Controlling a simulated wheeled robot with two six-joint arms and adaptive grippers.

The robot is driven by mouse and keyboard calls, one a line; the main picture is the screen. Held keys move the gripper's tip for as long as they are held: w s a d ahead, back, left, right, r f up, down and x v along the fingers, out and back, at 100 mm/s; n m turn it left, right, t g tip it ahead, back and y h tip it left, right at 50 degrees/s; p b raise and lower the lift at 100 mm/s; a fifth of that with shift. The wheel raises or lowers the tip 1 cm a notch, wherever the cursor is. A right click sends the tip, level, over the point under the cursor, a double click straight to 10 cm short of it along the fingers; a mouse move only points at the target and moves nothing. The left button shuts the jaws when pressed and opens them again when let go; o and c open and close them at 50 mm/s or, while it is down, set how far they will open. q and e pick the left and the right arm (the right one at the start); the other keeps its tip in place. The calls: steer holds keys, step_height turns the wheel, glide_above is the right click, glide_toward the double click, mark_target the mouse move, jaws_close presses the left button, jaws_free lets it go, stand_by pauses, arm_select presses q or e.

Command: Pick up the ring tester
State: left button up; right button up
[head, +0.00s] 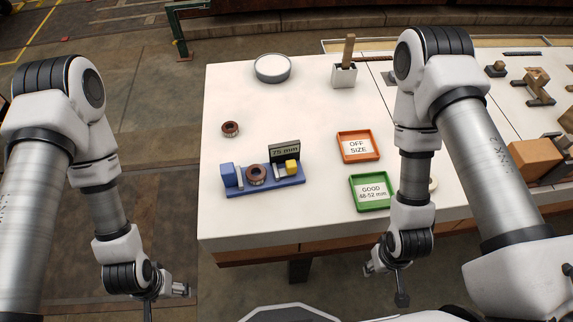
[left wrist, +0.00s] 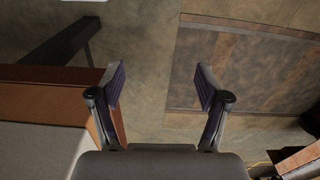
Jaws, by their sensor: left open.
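The ring tester (head: 284,183) is a blue base on the white table, with a blue block at its left end, a yellow block at its right and a small display behind reading 75 mm. A brown ring (head: 257,174) sits in it between the blocks. My left gripper (head: 166,298) is off the table's left front side, low, apart from the tester. In the left wrist view its two fingers (left wrist: 160,88) are spread with nothing between them. My right gripper (head: 386,280) hangs in front of the table's front edge, fingers apart and empty.
Another brown ring (head: 230,129) lies behind the tester. An orange OFF SIZE tray (head: 358,147) and a green GOOD tray (head: 371,192) are to the right. A round dish (head: 272,68) and a white holder with a wooden stick (head: 344,75) stand at the back. The table's left front is clear.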

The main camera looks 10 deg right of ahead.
arm_select(q)
steer(key=shift+a, duration=0.2)
steer(key=shift+a+f, duration=0.1)
steer(key=shift+c, duration=1.1)
steer(key=r+p, duration=1.7)
steer(key=shift+w+r, duration=0.15)
steer(key=shift+w, duration=0.1)
steer(key=shift+c, duration=0.2)
step_height(320, 180, up, 7)
steer(key=g+p, duration=0.2)
steer(key=p, duration=0.5)
glide_above(227, 167)
steer(key=w, duration=0.1)
steer(key=shift+a+n, duration=0.4)
steer(key=shift+s+d+f+b, duration=0.1)
steer(key=shift+s+f+b, duration=0.05)
steer(key=shift+f+b, duration=0.4)
steer(key=shift+s+f+b, duration=0.1)
steer(key=shift+f+b, duration=0.2)
steer(key=shift+f, duration=0.6)
steer(key=f, duration=0.1)
steer(key=f+b, duration=0.1)
steer(key=f, duration=0.2)
steer(key=shift+s+d+f, duration=0.3)
steer(key=shift+s+f, duration=0.05)
steer(key=shift+r, duration=0.1)
arm_select(e)
step_height(227, 167, up, 21)
steer(key=shift+a, duration=0.15)
